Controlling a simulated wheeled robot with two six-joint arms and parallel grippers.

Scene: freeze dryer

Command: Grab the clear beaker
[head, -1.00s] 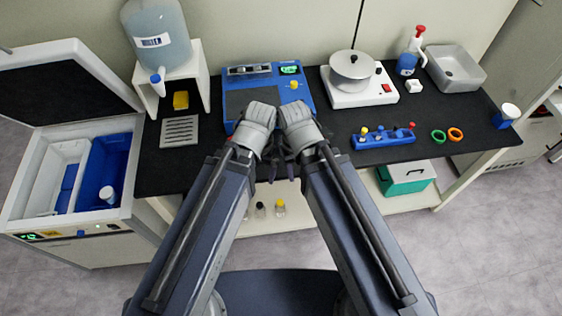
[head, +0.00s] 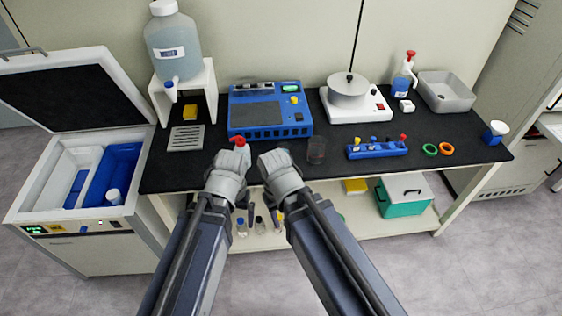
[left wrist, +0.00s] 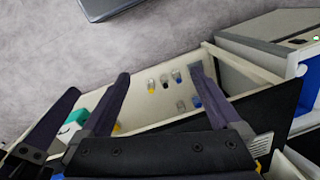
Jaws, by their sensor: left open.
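The clear beaker (head: 316,150) stands upright on the black worktop in the head view, right of the blue machine and left of the blue rack. It is faint and see-through. My left gripper (head: 246,215) hangs in front of the worktop edge, left of and below the beaker. The left wrist view shows its dark fingers (left wrist: 158,72) spread apart with nothing between them. The beaker cannot be made out there. My right gripper (head: 277,215) points down beside the left one, mostly hidden by its own wrist, so its jaws cannot be read.
A blue machine (head: 270,110), a blue rack (head: 377,149) and a white hotplate with a pan (head: 354,103) stand on the worktop. A red-topped item (head: 240,143) is partly hidden by my left wrist. Small bottles (head: 242,228) and a teal box (head: 404,196) are on the shelf below.

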